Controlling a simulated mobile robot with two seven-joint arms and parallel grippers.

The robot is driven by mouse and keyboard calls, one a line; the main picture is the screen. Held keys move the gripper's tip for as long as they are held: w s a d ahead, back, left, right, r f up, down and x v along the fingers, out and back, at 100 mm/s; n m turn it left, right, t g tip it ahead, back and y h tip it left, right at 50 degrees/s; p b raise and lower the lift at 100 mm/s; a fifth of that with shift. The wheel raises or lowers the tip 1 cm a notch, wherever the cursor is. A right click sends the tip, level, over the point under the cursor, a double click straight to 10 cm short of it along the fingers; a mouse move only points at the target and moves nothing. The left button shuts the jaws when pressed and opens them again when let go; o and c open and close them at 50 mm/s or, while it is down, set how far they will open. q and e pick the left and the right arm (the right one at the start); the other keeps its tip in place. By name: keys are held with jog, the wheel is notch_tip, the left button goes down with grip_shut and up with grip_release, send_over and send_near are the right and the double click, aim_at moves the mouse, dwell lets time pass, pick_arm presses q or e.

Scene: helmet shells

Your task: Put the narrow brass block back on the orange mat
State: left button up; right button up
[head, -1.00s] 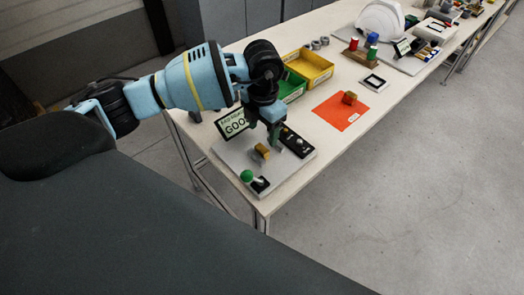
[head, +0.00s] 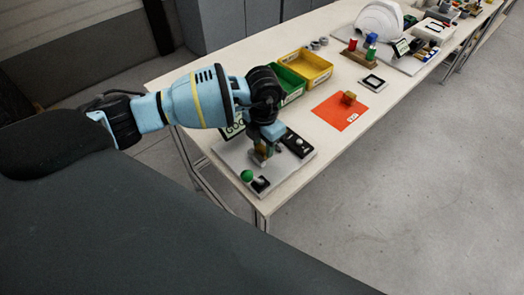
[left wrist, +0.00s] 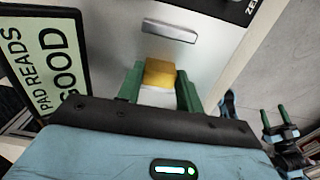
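A small brass block (left wrist: 160,72) is between the green fingers of my left gripper (left wrist: 160,88) in the left wrist view. The fingers lie close along both its sides; I cannot tell whether they press on it. In the head view the left gripper (head: 264,155) is low over the grey plate (head: 228,153), and the block is mostly hidden there. The orange mat (head: 328,112) lies farther along the table with a white label near its front corner. My right gripper is not seen in the head view.
The grey plate also bears a green ball knob (head: 247,176), a black panel (head: 298,144) and a "PAD READS GOOD" sign (left wrist: 45,60). A green bin (head: 291,84) and a yellow bin (head: 318,68) stand behind. A white-framed black square (head: 373,82) lies beyond the mat.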

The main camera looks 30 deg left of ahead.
aim_at(263, 147)
pick_arm(q)
jog(key=c, duration=0.4)
jog(key=shift+o, duration=0.2)
jog(key=shift+r, duration=0.1)
jog(key=shift+r, duration=0.45)
notch_tip(263, 147, up, 2)
jog(key=shift+r, duration=0.1)
jog(key=s+d+r, duration=0.1)
jog(key=s+d, duration=0.2)
jog(key=d, duration=0.4)
jog(key=s+d+b, duration=0.1)
jog(key=s+d, duration=0.2)
jog(key=d, duration=0.4)
jog(key=shift+d+r, duration=0.35)
jog(key=shift+d, duration=0.05)
